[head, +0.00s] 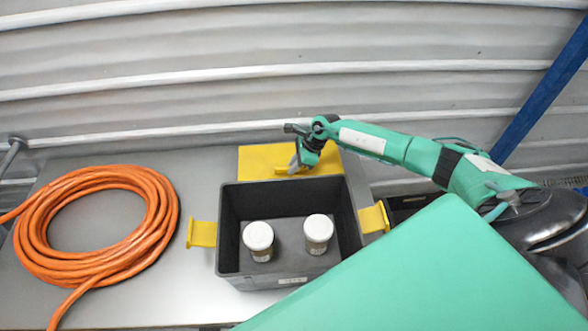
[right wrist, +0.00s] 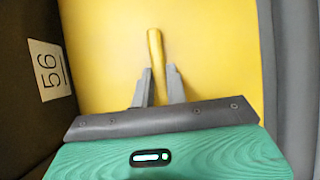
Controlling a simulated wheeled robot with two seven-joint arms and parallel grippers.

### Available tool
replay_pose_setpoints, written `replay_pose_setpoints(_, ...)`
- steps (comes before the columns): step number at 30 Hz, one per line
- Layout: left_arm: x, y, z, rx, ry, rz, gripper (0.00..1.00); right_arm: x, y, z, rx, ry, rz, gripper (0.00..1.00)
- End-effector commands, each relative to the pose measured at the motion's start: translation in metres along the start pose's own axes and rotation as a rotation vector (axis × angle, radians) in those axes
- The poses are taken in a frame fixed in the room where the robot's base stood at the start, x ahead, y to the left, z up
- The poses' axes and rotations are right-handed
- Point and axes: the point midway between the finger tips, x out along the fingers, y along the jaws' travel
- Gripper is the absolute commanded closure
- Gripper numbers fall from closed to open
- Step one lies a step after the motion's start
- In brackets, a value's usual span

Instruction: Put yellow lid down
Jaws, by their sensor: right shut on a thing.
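The yellow lid (head: 262,162) lies behind the dark grey bin at the back of the table in the head view, flat or nearly so. It fills much of the right wrist view (right wrist: 210,50). My right gripper (head: 297,162) is at the lid, with its fingers (right wrist: 160,82) shut on the lid's yellow handle (right wrist: 156,50). I cannot tell whether the lid touches the table. The dark grey bin (head: 228,220) stands open in front of the lid. My left gripper is not in view.
Two white-capped jars (head: 258,236) (head: 318,229) stand inside the bin. Yellow handles (head: 202,233) (head: 373,218) stick out from the bin's sides. A coiled orange hose (head: 165,215) covers the table's left part. A corrugated wall (head: 200,70) rises behind the table.

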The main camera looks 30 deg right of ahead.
Motion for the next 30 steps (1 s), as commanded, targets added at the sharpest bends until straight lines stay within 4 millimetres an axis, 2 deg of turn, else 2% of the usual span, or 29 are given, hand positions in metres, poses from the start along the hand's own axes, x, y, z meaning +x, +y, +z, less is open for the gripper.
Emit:
replay_pose_setpoints(6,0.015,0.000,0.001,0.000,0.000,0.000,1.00,0.027,0.000,-0.016,0.002,0.000,0.001,1.00)
replay_pose_setpoints(17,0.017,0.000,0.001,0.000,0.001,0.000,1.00,0.030,0.000,-0.018,0.000,0.000,0.000,1.00)
replay_pose_setpoints(18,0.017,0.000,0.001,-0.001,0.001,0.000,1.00,0.030,0.000,-0.019,0.000,0.001,0.001,0.82)
replay_pose_setpoints(21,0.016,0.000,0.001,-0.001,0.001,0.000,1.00,0.030,0.000,-0.018,0.000,0.001,0.001,0.64)
replay_pose_setpoints(30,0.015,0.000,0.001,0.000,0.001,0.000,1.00,0.029,0.000,-0.018,0.000,0.001,0.001,0.64)
